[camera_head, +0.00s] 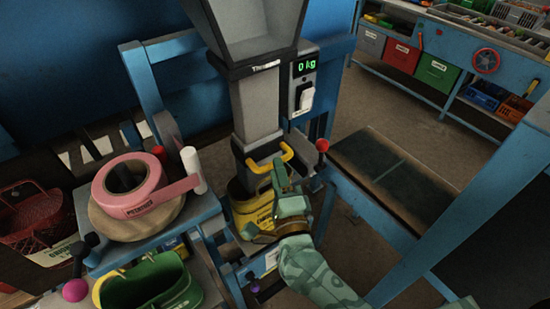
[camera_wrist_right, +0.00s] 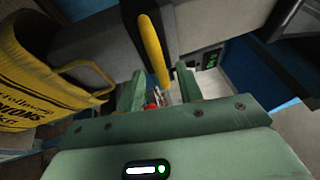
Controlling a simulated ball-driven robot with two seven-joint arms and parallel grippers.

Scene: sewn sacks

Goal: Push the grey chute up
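The grey chute (camera_head: 255,108) stands upright below the hopper in the head view. A yellow handle (camera_head: 270,165) is on its lower end, and it also shows in the wrist view (camera_wrist_right: 154,48). My right gripper (camera_head: 283,180) is at the right end of this handle. In the wrist view its two fingers (camera_wrist_right: 160,88) are apart, with the handle's end appearing between them and gaps on both sides; I cannot tell whether they touch it. A yellow sack (camera_head: 252,210) is beneath the chute, partly hidden by my gripper. My left gripper is not in view.
A scale display (camera_head: 305,66) reads 0 kg. A red-knobbed lever (camera_head: 322,146) stands just right of my gripper. A pink tape roll (camera_head: 130,185) and a green sack (camera_head: 150,285) are at left. A blue frame post (camera_head: 455,215) is at right.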

